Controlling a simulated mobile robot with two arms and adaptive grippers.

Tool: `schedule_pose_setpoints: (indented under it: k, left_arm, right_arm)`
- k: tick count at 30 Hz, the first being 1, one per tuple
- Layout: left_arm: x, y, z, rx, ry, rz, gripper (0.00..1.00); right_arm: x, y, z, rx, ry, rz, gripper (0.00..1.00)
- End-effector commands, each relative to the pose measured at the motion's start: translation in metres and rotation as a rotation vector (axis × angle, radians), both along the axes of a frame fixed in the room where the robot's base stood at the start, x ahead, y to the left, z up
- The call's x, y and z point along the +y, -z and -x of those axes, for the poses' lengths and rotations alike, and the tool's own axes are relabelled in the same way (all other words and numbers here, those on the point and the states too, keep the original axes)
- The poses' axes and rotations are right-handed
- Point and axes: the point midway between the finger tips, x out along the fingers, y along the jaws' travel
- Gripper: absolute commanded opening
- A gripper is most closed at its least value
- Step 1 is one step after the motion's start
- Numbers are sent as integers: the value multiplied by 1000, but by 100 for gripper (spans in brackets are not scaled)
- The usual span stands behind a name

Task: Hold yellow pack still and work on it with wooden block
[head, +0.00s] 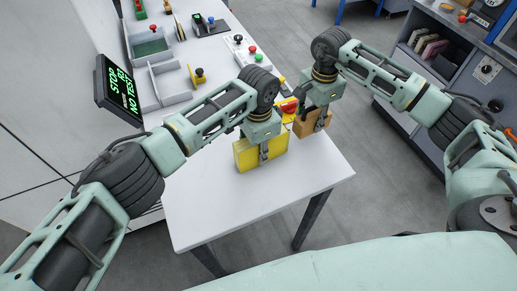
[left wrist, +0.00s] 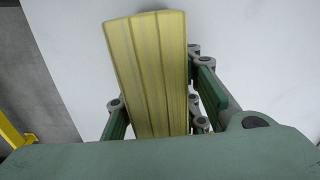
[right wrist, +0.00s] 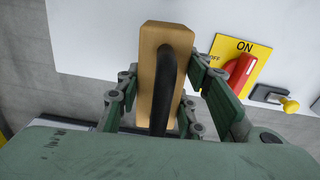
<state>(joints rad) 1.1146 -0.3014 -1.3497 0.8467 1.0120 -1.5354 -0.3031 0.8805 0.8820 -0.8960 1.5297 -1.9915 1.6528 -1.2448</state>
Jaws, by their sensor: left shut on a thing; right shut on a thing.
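The yellow pack (head: 246,158) stands upright on the white table near its front. My left gripper (head: 264,156) is shut on it from above. In the left wrist view the layered yellow pack (left wrist: 150,65) sits between the fingers. The wooden block (head: 312,123), tan with a black handle, is in my right gripper (head: 318,120), to the right of the pack and apart from it. In the right wrist view the wooden block (right wrist: 153,45) shows between the fingers with its dark handle along it. Whether the block touches the table is hard to tell.
A yellow ON/OFF switch plate with a red knob (right wrist: 238,70) lies close beside the block. A screen (head: 117,90) stands at the left. Trays (head: 170,85) and several small controls fill the back of the table. The front of the white table (head: 225,205) is clear.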

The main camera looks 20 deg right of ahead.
Motion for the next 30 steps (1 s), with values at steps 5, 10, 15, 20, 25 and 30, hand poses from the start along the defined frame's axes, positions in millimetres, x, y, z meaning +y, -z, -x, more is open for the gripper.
schedule_pose_setpoints:
  k: [5,10,15,20,25,30]
  left_arm:
    - [0,0,0,-1,0,0,0]
    - [0,0,0,-1,-1,0,0]
    - [0,0,0,-1,0,0,0]
    - [0,0,0,-1,0,0,0]
    - [0,0,0,-1,0,0,34]
    - [0,0,0,0,0,0,49]
  right_arm:
    - [0,-16,-1,-3,0,1,0]
    - [0,-30,-1,-3,0,0,0]
    - [0,-39,-1,-3,1,1,0]
    - [0,-41,0,-2,1,0,0]
    - [0,-41,0,-2,0,0,0]
    - [0,-41,0,-2,0,0,0]
